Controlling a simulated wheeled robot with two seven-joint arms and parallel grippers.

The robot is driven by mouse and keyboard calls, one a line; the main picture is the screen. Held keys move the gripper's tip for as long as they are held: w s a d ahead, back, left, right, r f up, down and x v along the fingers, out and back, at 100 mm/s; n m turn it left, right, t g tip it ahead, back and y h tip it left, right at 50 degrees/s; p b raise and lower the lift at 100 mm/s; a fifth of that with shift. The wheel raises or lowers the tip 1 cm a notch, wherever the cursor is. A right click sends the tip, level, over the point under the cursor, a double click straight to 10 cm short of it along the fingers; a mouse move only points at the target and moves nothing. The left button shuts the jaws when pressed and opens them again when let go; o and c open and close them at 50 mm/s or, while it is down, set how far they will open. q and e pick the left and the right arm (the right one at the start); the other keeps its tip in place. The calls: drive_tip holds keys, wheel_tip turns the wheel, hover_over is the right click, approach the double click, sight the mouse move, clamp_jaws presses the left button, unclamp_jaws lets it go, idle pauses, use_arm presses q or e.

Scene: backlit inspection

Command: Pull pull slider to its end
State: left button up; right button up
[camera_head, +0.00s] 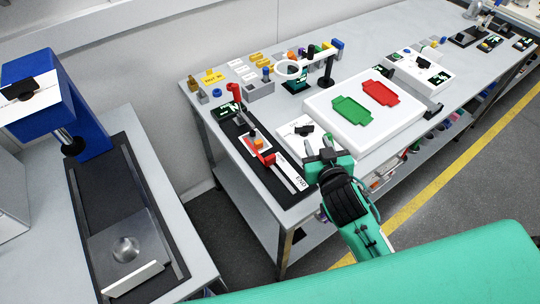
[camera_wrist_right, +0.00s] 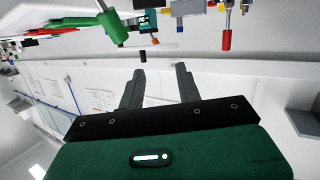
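The pull slider is a red piece (camera_head: 266,159) on a dark panel (camera_head: 269,177) near the front left corner of the long table. A white strip marked END (camera_head: 291,175) runs from it toward the table's front edge. My right gripper (camera_head: 318,145) is to the right of the slider, apart from it, beside a white plate. Its two fingers are spread with nothing between them, as the right wrist view also shows (camera_wrist_right: 160,78). I cannot clearly pick out the slider in the wrist view. My left gripper is not in view.
A red upright lever (camera_head: 234,92) stands behind the slider. A ring on a black stand (camera_head: 290,70) is further back. A blue press (camera_head: 60,100) stands left.

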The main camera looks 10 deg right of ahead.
drive_tip(key=w+a+r+n+t+y, duration=0.1)
drive_tip(key=w+a+r+n+y, duration=0.2)
drive_tip(key=a+r+n+y, duration=0.4)
drive_tip(key=w+a+r+n+t+y, duration=0.25)
drive_tip(key=a+r+n+y, duration=0.3)
drive_tip(key=r+y, duration=0.35)
drive_tip(key=s+a+f+n+g+y, duration=0.1)
drive_tip(key=a+n+g+y, duration=0.5)
drive_tip(key=n+g, duration=0.4)
drive_tip(key=g+h, duration=1.1)
drive_tip(key=h, duration=0.6)
approach(270, 156)
drive_tip(key=shift+m+t, duration=0.25)
drive_tip(key=p+x, duration=0.1)
drive_tip(key=x, duration=0.2)
drive_tip(key=p+x, duration=0.1)
drive_tip(key=x, duration=0.2)
drive_tip(key=p+x, duration=0.1)
drive_tip(key=x, duration=0.3)
drive_tip(key=shift+s, duration=0.3)
clamp_jaws()
